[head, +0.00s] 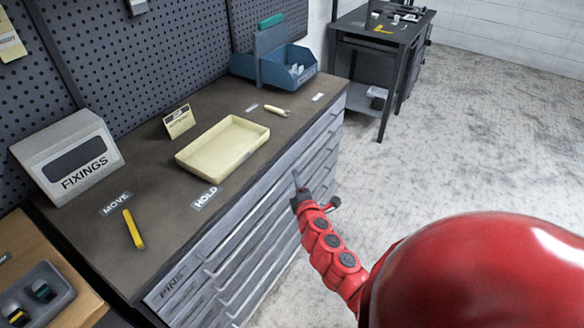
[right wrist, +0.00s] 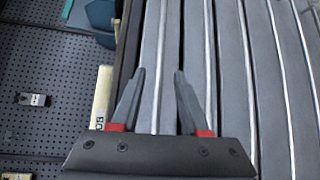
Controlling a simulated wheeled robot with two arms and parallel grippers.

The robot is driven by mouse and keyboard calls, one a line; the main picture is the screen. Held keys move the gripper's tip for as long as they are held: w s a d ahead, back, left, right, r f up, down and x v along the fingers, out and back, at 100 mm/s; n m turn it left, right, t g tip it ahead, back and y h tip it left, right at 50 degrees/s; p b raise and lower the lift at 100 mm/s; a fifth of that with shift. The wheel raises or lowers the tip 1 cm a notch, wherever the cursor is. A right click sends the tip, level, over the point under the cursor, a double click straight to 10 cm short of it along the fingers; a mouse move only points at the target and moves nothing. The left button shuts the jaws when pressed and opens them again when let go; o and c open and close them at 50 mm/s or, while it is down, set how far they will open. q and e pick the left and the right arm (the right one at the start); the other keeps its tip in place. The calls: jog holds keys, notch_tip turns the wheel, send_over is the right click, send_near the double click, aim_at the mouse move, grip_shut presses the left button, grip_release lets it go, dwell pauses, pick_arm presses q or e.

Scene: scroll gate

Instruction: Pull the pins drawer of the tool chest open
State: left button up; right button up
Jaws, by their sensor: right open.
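The grey tool chest (head: 215,239) stands along the wall, its drawer front facing the floor on the right. The word PINS (head: 172,279) is on the top drawer's face at the near left end, and that drawer looks shut. My right gripper (head: 296,180) is in front of the upper drawers, towards the far end. In the right wrist view my right gripper (right wrist: 159,72) is open and empty, its fingers on either side of a pale handle rail (right wrist: 161,45). I cannot tell whether they touch it. My left gripper is not in view.
On the chest top are a cream tray (head: 222,148), a FIXINGS box (head: 70,155), a yellow tool (head: 133,229) and blue bins (head: 273,67). A dark bench (head: 372,40) stands behind. The floor (head: 480,130) to the right is clear.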

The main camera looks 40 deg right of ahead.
jog(key=shift+x, duration=3.6)
grip_shut()
